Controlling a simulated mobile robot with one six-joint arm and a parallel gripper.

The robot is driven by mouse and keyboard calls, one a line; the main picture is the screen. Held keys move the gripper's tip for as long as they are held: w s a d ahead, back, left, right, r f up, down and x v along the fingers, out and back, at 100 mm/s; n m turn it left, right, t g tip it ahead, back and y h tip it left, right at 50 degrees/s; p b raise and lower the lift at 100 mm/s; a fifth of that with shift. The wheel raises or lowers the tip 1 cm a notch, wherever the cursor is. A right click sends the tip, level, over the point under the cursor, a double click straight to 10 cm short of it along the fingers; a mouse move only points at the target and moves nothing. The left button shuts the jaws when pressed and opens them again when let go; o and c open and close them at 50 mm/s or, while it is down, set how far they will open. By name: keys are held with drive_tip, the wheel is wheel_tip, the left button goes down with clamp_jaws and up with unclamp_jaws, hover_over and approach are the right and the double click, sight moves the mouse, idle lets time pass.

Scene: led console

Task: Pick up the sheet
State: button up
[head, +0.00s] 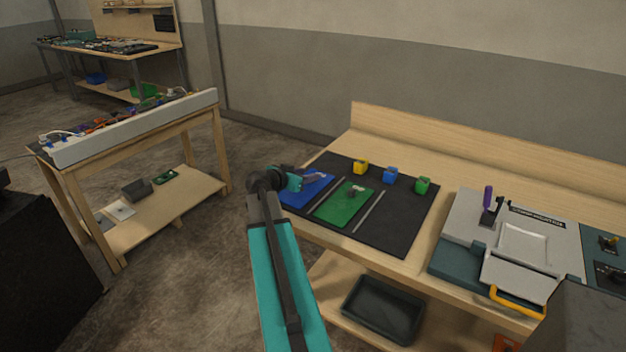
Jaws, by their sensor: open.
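A blue sheet (308,192) and a green sheet (341,207) lie flat on a black mat (398,230) on the wooden bench. The green sheet has a small grey knob on its upper part. My gripper (299,180) is at the mat's left edge, over the blue sheet's upper left part, and hides some of it. The gripper is open and small in this view. I cannot tell whether its fingers touch the blue sheet or hover above it.
Thin grey strips (369,212) flank the green sheet. A grey machine (463,215) with a yellow handle stands to the right. A dark tray (383,310) sits on the lower shelf.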

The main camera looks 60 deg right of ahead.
sight(325, 179)
drive_tip(key=shift+d+f, duration=0.1)
drive_tip(key=shift+d, duration=0.05)
drive_tip(key=shift+p+x, duration=1.25)
drive_tip(key=shift+x, duration=0.8)
drive_tip(key=shift+s+d+f, duration=0.1)
drive_tip(key=shift+d+f, duration=0.25)
drive_tip(key=shift+d, duration=0.05)
drive_tip(key=shift+c, duration=0.2)
clamp_jaws()
